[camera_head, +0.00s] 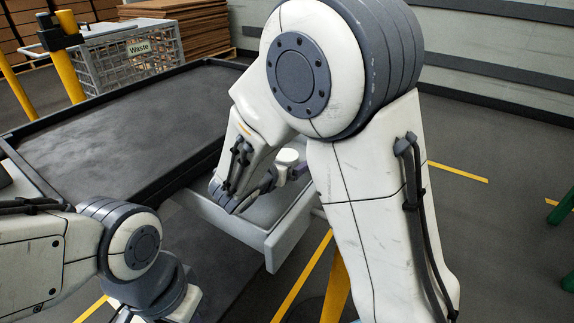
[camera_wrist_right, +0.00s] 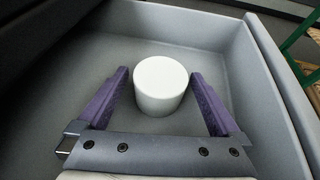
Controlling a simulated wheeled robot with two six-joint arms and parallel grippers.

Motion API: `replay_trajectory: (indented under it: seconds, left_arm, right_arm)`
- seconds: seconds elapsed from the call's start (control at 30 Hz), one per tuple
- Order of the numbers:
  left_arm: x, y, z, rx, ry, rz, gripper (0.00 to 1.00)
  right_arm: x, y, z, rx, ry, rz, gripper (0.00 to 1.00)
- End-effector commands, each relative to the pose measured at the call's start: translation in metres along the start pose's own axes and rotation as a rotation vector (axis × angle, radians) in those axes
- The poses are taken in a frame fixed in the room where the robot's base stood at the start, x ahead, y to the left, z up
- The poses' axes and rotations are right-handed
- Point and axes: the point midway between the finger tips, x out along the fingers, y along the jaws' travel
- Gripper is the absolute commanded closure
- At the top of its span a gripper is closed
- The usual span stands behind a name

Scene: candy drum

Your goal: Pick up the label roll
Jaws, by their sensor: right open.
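The label roll, a white cylinder (camera_wrist_right: 161,86), stands upright in a grey tray or drawer (camera_wrist_right: 240,42). In the head view the label roll (camera_head: 288,156) shows as a small white disc beside my right wrist, and the drawer (camera_head: 273,246) sticks out from the dark worktop. My right gripper (camera_wrist_right: 161,82) is open, with one purple finger on each side of the label roll. A gap shows at the left finger; whether the right finger touches the roll I cannot tell. In the head view my arm hides most of this gripper. The left arm is at the lower left; its fingers are out of view.
The drawer's walls stand close around the right gripper. A large dark worktop (camera_head: 120,130) with a raised rim lies left of the drawer. A wire cage labelled Waste (camera_head: 135,58) stands behind it, with a yellow post (camera_head: 70,60) beside it.

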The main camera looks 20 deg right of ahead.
Motion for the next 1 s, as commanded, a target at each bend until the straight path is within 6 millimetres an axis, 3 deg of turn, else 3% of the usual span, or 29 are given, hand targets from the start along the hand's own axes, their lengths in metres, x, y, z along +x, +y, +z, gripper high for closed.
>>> replay_trajectory:
  seconds: [0.13,0.17,0.3,0.4,0.67,1.0]
  left_arm:
    - [-0.001,0.000,0.000,0.000,0.000,0.000,1.00]
    - [-0.001,0.000,0.000,0.000,0.000,0.000,1.00]
    - [-0.001,0.000,0.000,0.000,0.000,0.000,1.00]
    - [-0.001,0.000,0.000,0.000,0.000,0.000,1.00]
    - [-0.003,0.000,0.000,0.000,0.000,0.000,1.00]
    - [-0.035,0.003,-0.002,0.000,0.000,0.000,1.00]
  right_arm:
    - [0.000,0.000,0.000,0.000,0.000,0.001,0.00]
    - [0.000,0.000,0.001,0.000,0.000,0.001,0.04]
    - [-0.001,0.000,0.000,0.000,0.000,0.000,0.57]
    - [-0.001,0.000,0.001,0.000,0.000,0.000,0.89]
    - [-0.003,0.000,0.005,0.002,-0.001,0.001,0.88]
    - [-0.027,0.000,0.065,0.006,-0.002,0.002,0.88]
